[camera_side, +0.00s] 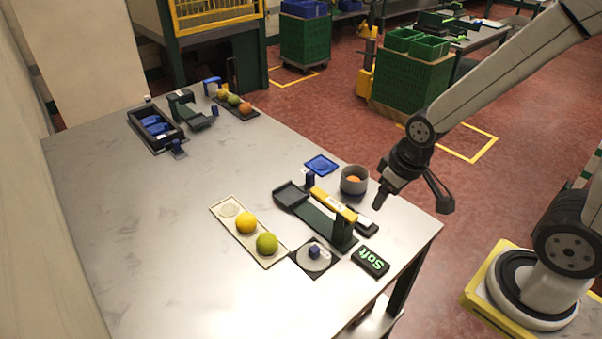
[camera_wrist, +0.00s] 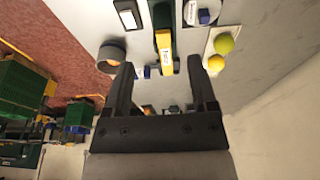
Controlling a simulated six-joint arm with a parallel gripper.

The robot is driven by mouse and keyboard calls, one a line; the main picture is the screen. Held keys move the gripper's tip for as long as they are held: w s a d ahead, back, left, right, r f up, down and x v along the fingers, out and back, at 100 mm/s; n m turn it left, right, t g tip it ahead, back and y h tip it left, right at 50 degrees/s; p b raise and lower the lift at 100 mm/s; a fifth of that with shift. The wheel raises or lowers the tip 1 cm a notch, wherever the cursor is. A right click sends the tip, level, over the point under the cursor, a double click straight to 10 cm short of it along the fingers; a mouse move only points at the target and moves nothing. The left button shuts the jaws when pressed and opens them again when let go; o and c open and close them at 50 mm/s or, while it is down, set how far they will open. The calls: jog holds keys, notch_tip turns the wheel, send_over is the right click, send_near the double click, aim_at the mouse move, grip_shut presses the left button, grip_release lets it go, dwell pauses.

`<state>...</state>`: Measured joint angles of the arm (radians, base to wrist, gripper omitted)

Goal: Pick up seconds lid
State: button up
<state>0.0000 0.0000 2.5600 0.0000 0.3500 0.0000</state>
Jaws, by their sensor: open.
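A grey round lid with a blue knob (camera_side: 314,257) lies on a dark square mat near the table's front edge. The lid also shows at the top of the wrist view (camera_wrist: 202,14). A grey round pot (camera_side: 353,186) with an orange fruit inside stands behind it, near the right table edge; it also shows in the wrist view (camera_wrist: 111,52). No lid is on the pot. My gripper (camera_side: 411,204) hangs above the right table edge, to the right of the pot, with fingers apart and empty. Its two fingers also frame the wrist view (camera_wrist: 160,68).
A stand with a yellow bar (camera_side: 334,205) rises between pot and lid. A black "Soft" sign (camera_side: 370,261) lies right of the lid. A cream tray (camera_side: 262,262) with two fruits lies left. A blue square piece (camera_side: 321,165) lies behind.

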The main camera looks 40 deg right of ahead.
jog(key=shift+w, duration=0.1)
jog(key=g, duration=0.3)
send_over(314, 248)
jog(key=f, duration=1.2)
jog(key=shift+s, duration=0.2)
jog(key=shift+f, duration=1.3)
jog(key=shift+f, duration=0.15)
jog(key=shift+w+f, duration=0.15)
jog(key=shift+f, duration=2.3)
grip_shut()
